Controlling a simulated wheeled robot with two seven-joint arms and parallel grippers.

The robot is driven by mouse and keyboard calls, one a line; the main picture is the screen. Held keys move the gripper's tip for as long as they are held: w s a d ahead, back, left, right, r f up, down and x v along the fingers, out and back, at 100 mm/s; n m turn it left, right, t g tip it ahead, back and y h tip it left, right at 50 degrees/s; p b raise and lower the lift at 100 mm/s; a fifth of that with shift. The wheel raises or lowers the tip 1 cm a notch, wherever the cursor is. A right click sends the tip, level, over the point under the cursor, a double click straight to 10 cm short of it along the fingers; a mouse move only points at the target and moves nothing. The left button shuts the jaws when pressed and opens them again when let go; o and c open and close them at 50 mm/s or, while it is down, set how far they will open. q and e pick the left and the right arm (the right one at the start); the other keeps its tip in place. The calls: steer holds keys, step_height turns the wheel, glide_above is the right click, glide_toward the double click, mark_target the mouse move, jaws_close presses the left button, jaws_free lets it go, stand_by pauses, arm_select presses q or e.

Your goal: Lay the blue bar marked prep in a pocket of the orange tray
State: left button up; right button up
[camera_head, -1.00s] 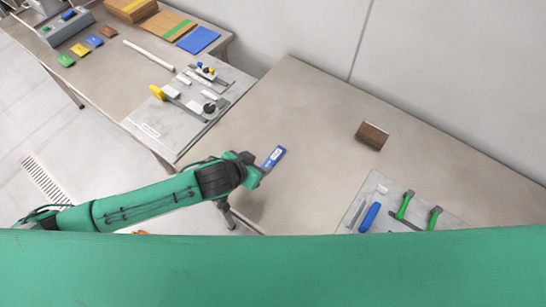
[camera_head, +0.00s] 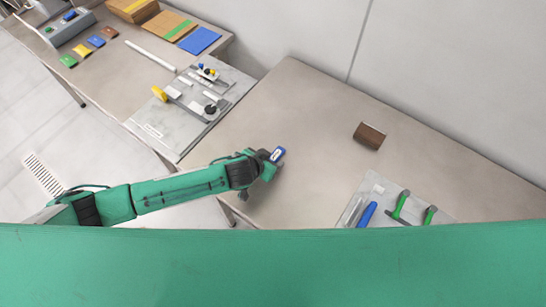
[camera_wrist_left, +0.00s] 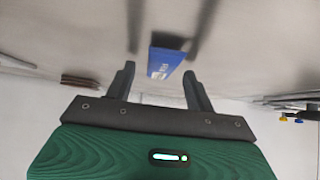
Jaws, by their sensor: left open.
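The blue bar (camera_head: 278,153) with a white label lies on the worktable at my left gripper (camera_head: 272,164); its marking is too small to read. The gripper partly covers it in the head view. In the left wrist view the blue bar (camera_wrist_left: 166,56) shows between and beyond the two dark fingers of my left gripper (camera_wrist_left: 159,71). The fingers are open, with a gap on each side of the bar. The orange tray is not visible in the current frames. My right gripper is not in view.
A brown block (camera_head: 369,136) stands on the table to the right. A grey mat (camera_head: 378,188) with green-handled tools and a blue tool lies at the front right. A grey fixture board (camera_head: 160,131) is at the left. The table middle is clear.

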arm_select(q)
steer(key=shift+c, duration=0.8)
steer(key=c, duration=1)
steer(key=shift+r, duration=0.4)
step_height(320, 180, up, 18)
steer(key=b, duration=0.3)
steer(key=w+a+r+n+t+y, duration=0.1)
steer(key=a+r+n+y, duration=0.1)
steer(key=a, duration=0.5)
steer(key=w+a+r+n+y, duration=0.1)
steer(key=a+n, duration=0.2)
steer(key=a, duration=0.3)
steer(key=w+a+r+n+t+y, duration=0.1)
steer(key=w+a+r+n+y, duration=0.1)
steer(key=a, duration=0.5)
steer(key=s+f, duration=0.3)
steer(key=s, duration=0.7)
steer(key=shift+a+f, duration=0.25)
